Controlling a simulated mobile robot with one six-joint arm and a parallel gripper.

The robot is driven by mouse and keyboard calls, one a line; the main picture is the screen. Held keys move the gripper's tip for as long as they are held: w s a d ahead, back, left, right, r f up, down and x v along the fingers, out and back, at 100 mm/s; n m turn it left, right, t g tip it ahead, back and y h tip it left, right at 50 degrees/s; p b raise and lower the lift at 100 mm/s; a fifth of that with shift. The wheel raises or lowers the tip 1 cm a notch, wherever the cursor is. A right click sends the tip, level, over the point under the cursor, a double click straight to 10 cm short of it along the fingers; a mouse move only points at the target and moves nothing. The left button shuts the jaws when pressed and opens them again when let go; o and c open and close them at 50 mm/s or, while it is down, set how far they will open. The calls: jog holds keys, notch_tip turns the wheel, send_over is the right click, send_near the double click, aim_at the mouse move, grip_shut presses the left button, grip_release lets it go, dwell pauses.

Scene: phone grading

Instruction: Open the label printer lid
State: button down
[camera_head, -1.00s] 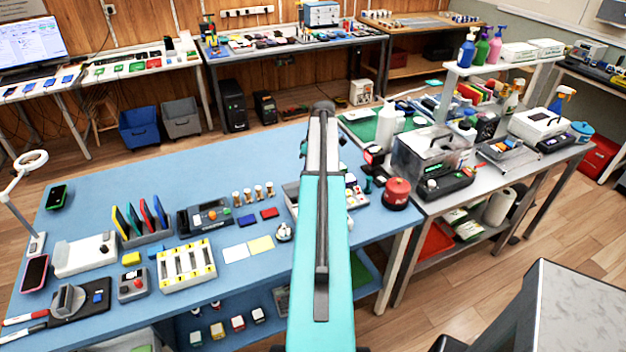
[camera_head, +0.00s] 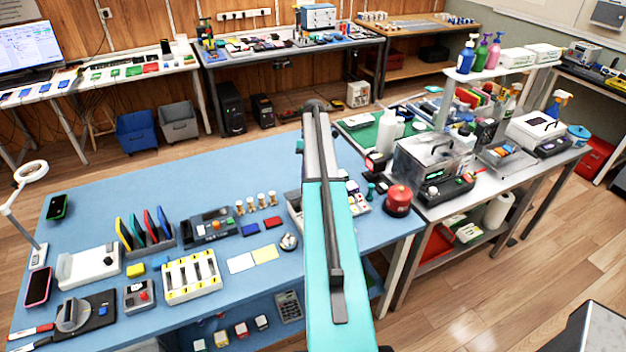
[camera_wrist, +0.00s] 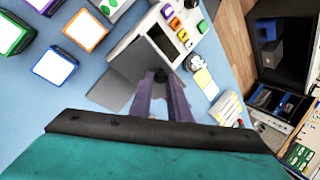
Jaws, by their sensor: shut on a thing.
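In the wrist view, a white device (camera_wrist: 130,46) with a dark opening and several coloured buttons stands on the blue table; it looks like the label printer. A dark grey flat panel (camera_wrist: 139,62), seemingly its lid, sits at its near side. A lighter grey patch lies below the panel, and I cannot tell if it is part of the lid or a shadow. How far the lid is tilted is unclear. In the head view my arm hides the gripper and most of the device.
A clear-lidded box (camera_head: 432,160) stands on the right-hand table.

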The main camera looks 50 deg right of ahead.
jog(key=shift+s+d, duration=0.1)
jog(key=shift+s, duration=0.1)
jog(key=c, duration=1.7)
grip_release()
jog(key=shift+o, duration=0.2)
notch_tip(320, 180, up, 4)
jog(key=p, duration=0.3)
jog(key=shift+f+p, duration=0.2)
jog(key=shift+p, duration=0.1)
jog(key=s+a+r, duration=0.1)
jog(key=s+a, duration=0.9)
jog(key=s, duration=0.2)
jog(key=shift+a, duration=0.35)
jog(key=shift+r, duration=0.1)
